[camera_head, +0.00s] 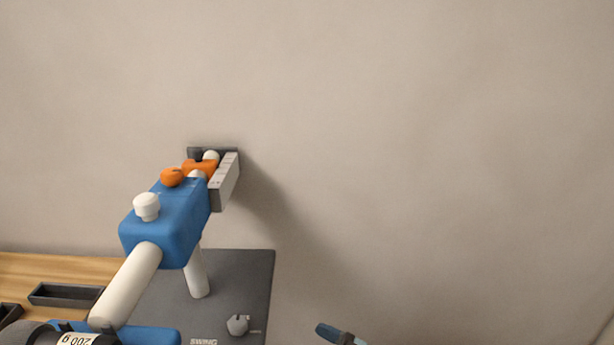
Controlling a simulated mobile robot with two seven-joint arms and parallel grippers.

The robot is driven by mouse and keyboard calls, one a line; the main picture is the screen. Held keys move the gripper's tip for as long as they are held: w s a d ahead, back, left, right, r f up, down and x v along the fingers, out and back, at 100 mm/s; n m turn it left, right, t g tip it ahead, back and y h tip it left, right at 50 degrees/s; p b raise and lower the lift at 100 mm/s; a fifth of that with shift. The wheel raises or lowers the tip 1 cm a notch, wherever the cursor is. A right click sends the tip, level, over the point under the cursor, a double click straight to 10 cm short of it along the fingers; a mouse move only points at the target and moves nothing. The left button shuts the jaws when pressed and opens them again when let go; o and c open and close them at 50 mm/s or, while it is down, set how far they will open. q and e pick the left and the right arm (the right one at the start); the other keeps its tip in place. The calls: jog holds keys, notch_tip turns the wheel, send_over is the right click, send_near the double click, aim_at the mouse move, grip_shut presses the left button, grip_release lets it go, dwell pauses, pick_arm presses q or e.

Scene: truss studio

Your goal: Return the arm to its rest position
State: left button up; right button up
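A jointed device arm stands in the left half of the head view. It has a blue block (170,222) on a white upright post (196,275). A white tube (128,285) slopes from the block down towards the bottom left. Orange parts (198,168) and a pale grey bar (225,182) sit at its upper end, close to the wall. A dark cylinder labelled 200 g (75,340) shows near the tube's lower end, cut by the frame. Neither of my grippers can be made out.
A dark grey panel (245,283) marked SWING carries a small grey knob (238,325). A wooden surface (55,268) with a black tray (66,294) lies at left. A dark blue object (330,332), not identifiable, shows at bottom centre. The wall at right is bare.

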jog(key=s+d+f+m+t+h, duration=0.1)
jog(key=s+d+f+m+h, duration=0.4)
jog(key=s+d+h, duration=0.45)
jog(key=s+d+f+m+t+h, duration=0.1)
jog(key=s+d+f+m+h, duration=0.5)
jog(key=s, duration=0.6)
notch_tip(320, 180, up, 10)
jog(key=d+p, duration=0.1)
jog(key=p, duration=1.1)
jog(key=shift+d+r+n+h, duration=0.15)
jog(key=shift+d+n+h, duration=0.1)
jog(key=shift+n+h, duration=0.15)
jog(key=shift+w, duration=0.1)
